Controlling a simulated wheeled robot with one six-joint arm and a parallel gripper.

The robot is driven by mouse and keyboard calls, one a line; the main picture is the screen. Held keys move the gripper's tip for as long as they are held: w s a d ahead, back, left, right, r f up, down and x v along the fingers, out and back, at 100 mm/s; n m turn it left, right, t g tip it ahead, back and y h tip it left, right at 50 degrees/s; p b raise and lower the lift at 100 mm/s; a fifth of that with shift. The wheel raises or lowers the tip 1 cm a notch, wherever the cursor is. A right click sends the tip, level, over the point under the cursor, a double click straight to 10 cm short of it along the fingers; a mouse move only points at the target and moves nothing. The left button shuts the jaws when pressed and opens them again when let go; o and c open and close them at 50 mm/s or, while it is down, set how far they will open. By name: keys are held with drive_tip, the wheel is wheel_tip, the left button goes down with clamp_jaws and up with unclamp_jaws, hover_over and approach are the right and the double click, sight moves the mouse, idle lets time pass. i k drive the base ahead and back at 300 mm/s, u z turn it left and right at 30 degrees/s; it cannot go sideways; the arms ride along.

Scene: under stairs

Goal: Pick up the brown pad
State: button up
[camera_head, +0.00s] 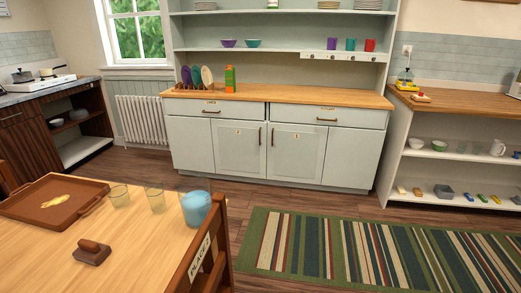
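I cannot tell for certain which thing is the brown pad. A small brown piece (417,192) lies on the lower shelf of the open unit at the right, between a tan piece (401,190) and a grey block (443,191). A dark brown block with a rounded grip on top (92,252) lies on the wooden table (140,262) at the front left. Both brown things are uncovered. My gripper is not in view.
A striped rug (340,248) lies on the floor before the right shelf unit (392,158). Bare floor runs before the pale cabinet (290,150).

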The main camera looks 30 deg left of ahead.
sight(90, 252)
drive_tip(key=i, duration=2.7)
drive_tip(key=u, duration=4.4)
drive_tip(key=i, duration=1)
